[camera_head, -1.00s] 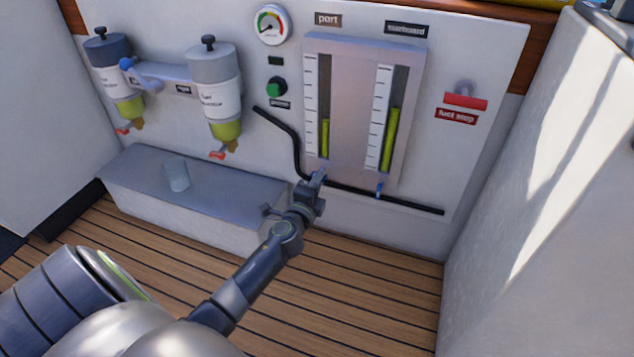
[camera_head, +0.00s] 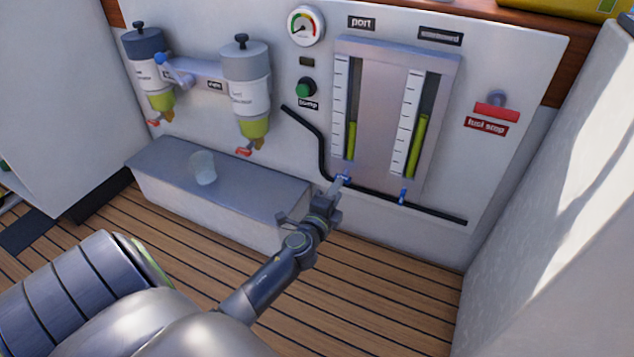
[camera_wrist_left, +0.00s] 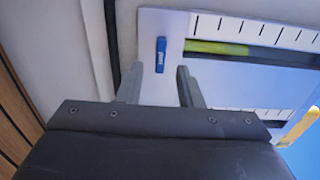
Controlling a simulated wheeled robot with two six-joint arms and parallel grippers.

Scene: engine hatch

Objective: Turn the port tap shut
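The port tap is a small blue lever (camera_head: 345,178) at the foot of the port sight gauge (camera_head: 340,105). In the left wrist view the blue lever (camera_wrist_left: 161,54) lies crosswise to the gauge's tube. My left gripper (camera_head: 338,186) is just in front of and below it. In the wrist view its two fingers (camera_wrist_left: 160,72) stand apart, with the lever in line with the gap between the fingertips. I cannot tell whether they touch it. The starboard tap (camera_head: 403,196) is also blue and stands upright, along its tube. My right gripper is not in view.
A black pipe (camera_head: 435,213) runs along the panel below the gauges. A grey box (camera_head: 260,186) with a clear cup (camera_head: 203,168) stands left of my gripper. Two filters (camera_head: 246,90), a green button (camera_head: 306,88) and a red fuel stop handle (camera_head: 497,112) are on the panel.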

